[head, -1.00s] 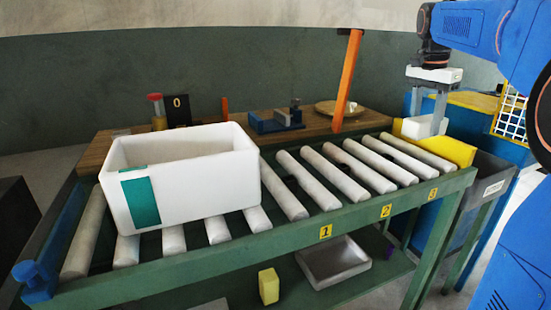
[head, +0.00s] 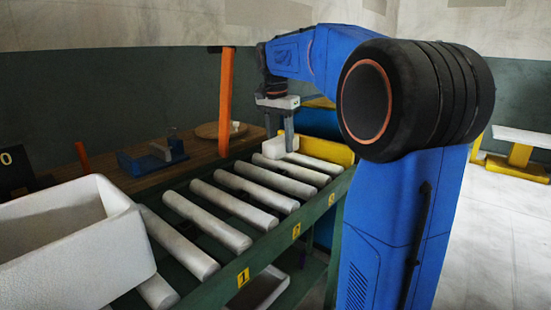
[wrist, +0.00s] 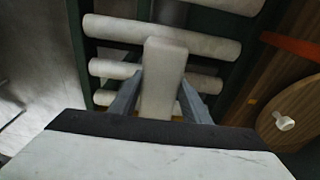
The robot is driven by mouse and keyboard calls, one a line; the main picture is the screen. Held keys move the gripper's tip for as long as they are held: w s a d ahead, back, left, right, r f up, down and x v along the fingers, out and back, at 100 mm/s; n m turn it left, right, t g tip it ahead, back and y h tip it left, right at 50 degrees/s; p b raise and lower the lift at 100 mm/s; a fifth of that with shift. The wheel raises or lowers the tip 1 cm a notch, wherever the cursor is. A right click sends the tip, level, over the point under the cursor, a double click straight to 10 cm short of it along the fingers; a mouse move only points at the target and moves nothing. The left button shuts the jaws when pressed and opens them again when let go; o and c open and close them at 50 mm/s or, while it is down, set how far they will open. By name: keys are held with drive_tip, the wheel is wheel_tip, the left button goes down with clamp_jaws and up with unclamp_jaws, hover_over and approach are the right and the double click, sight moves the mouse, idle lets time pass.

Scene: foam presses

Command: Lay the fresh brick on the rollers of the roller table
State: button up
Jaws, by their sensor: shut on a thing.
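My gripper (head: 281,134) is shut on a white block, the fresh brick (wrist: 163,72), at the far right end of the roller table. The brick also shows low between the fingers in the head view (head: 275,148). In the wrist view it lies between both fingers and juts past them over the pale rollers (wrist: 160,37). I cannot tell whether it touches them. The roller table has a green frame (head: 335,190) and several pale rollers (head: 262,192).
A yellow stop (head: 328,150) closes the table's right end, close to the brick. A big white foam box (head: 75,245) sits on the rollers at left. An orange post (head: 226,95) rises behind, by a round plate (head: 218,130) on a wooden shelf. The middle rollers are bare.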

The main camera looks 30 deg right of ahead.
sight(278, 140)
drive_tip(key=shift+f, duration=2.45)
drive_tip(key=o, duration=1.3)
drive_tip(key=shift+f, duration=0.1)
drive_tip(key=r, duration=0.4)
drive_tip(key=a+r, duration=0.1)
drive_tip(key=r, duration=0.7)
drive_tip(key=shift+s+a+r, duration=0.1)
drive_tip(key=shift+s+a, duration=0.05)
drive_tip(key=shift+s, duration=0.1)
